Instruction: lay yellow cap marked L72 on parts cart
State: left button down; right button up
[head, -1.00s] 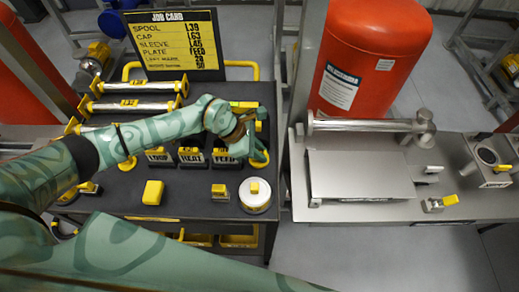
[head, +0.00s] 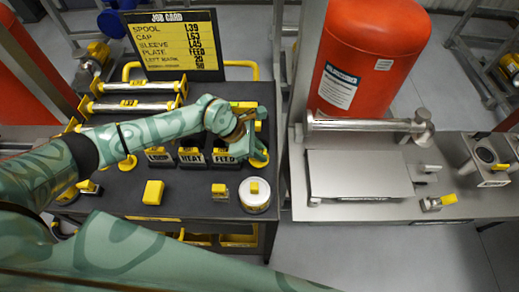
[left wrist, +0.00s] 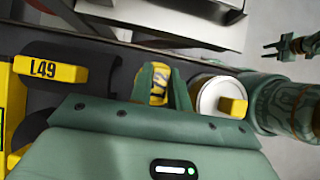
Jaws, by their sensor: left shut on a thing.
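The dark-topped parts cart (head: 120,203) fills the left and middle of the head view. My left gripper (head: 254,142) is over its right side, near the right edge. In the left wrist view my left gripper (left wrist: 165,88) is shut on a yellow cap (left wrist: 159,83) with a black mark, partly hidden by the fingers; the mark looks like L72. I cannot tell whether the cap touches the cart top. My right gripper (left wrist: 284,48) shows small at the upper right of the left wrist view, its fingers apart and empty.
A white round part with a yellow tab (head: 255,196), a yellow block (head: 153,192) and labelled dark blocks (head: 190,158) stand on the cart. The job card (head: 176,40) stands behind. A grey steel bench (head: 360,212) and red tank (head: 370,55) are right, across a narrow gap.

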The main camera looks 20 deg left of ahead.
pick_arm(q)
jog(key=shift+f, duration=0.2)
jog(key=shift+f+b, duration=0.55)
jog(key=shift+f, duration=0.4)
jog(key=shift+f+b, duration=0.65)
jog(key=shift+f, duration=0.1)
